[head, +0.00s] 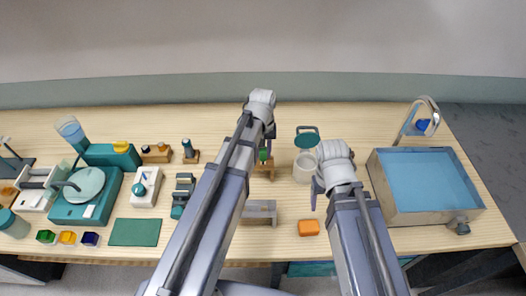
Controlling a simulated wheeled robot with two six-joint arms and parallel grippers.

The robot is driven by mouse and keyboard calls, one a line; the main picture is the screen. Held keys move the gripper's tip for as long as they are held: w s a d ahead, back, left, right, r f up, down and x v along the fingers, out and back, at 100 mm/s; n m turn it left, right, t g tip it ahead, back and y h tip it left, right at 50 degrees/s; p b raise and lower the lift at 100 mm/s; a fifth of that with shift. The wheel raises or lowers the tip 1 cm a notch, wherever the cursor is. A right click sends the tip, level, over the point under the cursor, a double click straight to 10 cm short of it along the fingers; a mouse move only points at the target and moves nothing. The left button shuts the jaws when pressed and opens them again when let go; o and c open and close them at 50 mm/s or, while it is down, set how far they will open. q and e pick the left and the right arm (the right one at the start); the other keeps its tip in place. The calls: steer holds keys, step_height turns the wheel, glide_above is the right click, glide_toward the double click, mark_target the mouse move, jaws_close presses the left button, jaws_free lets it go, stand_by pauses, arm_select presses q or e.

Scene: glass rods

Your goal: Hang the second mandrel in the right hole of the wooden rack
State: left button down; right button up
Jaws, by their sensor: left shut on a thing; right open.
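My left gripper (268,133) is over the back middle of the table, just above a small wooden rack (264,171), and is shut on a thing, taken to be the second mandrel. A small green piece (264,155) shows just below the gripper, at the rack. I cannot tell if it is part of the held mandrel or of one hanging there. The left forearm hides most of the rack, and its holes cannot be made out. My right gripper (318,190) is open and empty, to the right of the rack and pointing down over the table.
A clear jar (304,167) with a dark green lid (307,137) behind it stands between the grippers. A grey open box (260,212) and an orange block (309,228) lie in front. A blue basin (425,180) is at right. Teal equipment (87,190) crowds the left.

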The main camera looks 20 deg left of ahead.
arm_select(q)
steer(key=shift+f+b, duration=0.7)
steer(key=shift+f, duration=0.1)
steer(key=c, duration=0.5)
jaws_free()
steer(key=shift+r, duration=0.1)
step_height(320, 180, up, 8)
steer(key=p, duration=0.8)
steer(key=s+d+f+m+b, duration=0.2)
steer(key=s+d, duration=0.1)
steer(key=s, duration=0.1)
steer(key=s+d+f+m+b, duration=0.2)
steer(key=s+d, duration=0.2)
steer(key=s, duration=0.1)
steer(key=s+d+f+m+y+b, duration=0.1)
steer(key=s+d+f+m+b, duration=0.1)
steer(key=s, duration=0.3)
steer(key=shift+s+d+f+m, duration=0.15)
steer(key=shift+d+m, duration=0.35)
steer(key=shift+d, duration=0.25)
